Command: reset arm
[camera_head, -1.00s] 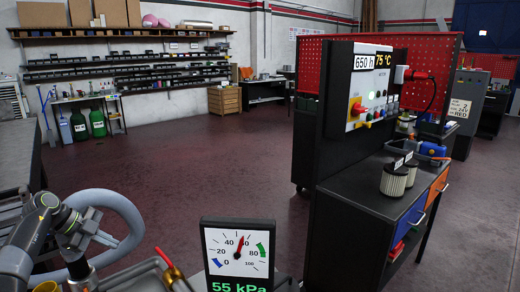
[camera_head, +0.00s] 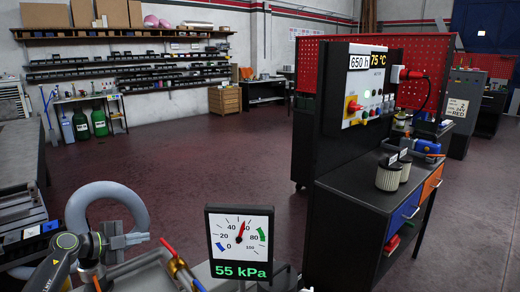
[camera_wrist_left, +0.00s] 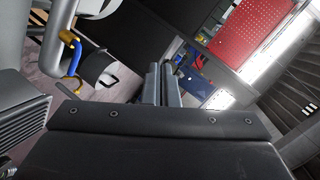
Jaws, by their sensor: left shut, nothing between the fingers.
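My left gripper (camera_head: 138,238) is at the lower left of the head view, in front of a thick grey hose loop (camera_head: 72,212) and left of the gauge display. In the left wrist view its two fingers (camera_wrist_left: 162,85) lie side by side, shut with nothing between them. My right gripper does not show in either view.
A gauge display (camera_head: 240,244) reads 55 kPa. Left of it are a red-handled brass valve (camera_head: 177,266) and metal parts. On the right stands a dark bench (camera_head: 353,186) with two filter cartridges (camera_head: 388,174) and a control panel (camera_head: 369,87). The dark red floor (camera_head: 215,160) between is open.

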